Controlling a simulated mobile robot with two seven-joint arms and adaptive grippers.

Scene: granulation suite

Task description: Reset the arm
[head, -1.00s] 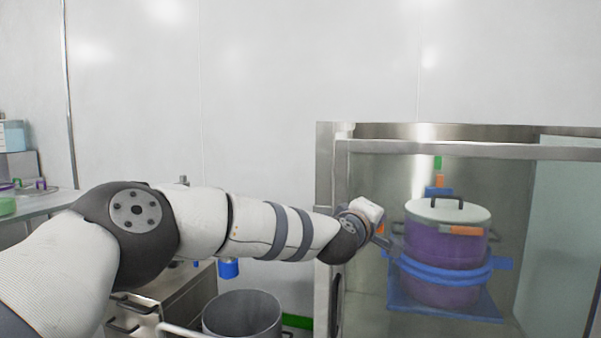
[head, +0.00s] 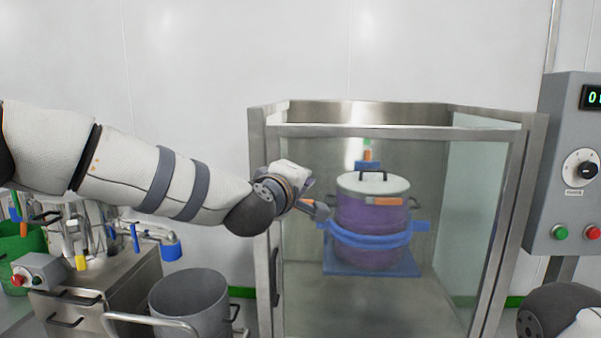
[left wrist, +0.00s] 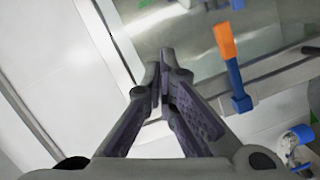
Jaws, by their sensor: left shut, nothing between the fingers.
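My left arm comes in from the left across the head view. My left gripper (head: 318,209) is at the left side of the purple vessel in the framed enclosure. In the head view I cannot tell whether it touches the vessel. In the left wrist view the two dark fingers of the gripper (left wrist: 166,62) are together with nothing between them. Part of my right arm shows at the lower right corner, but its gripper does not show.
The purple vessel (head: 370,213) has a white lid and a blue band, inside a metal and glass enclosure (head: 262,150). A control box (head: 562,160) hangs at right. A grey bin (head: 190,305) and metal cabinet (head: 85,300) stand lower left. An orange and blue part (left wrist: 230,62) is near the fingers.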

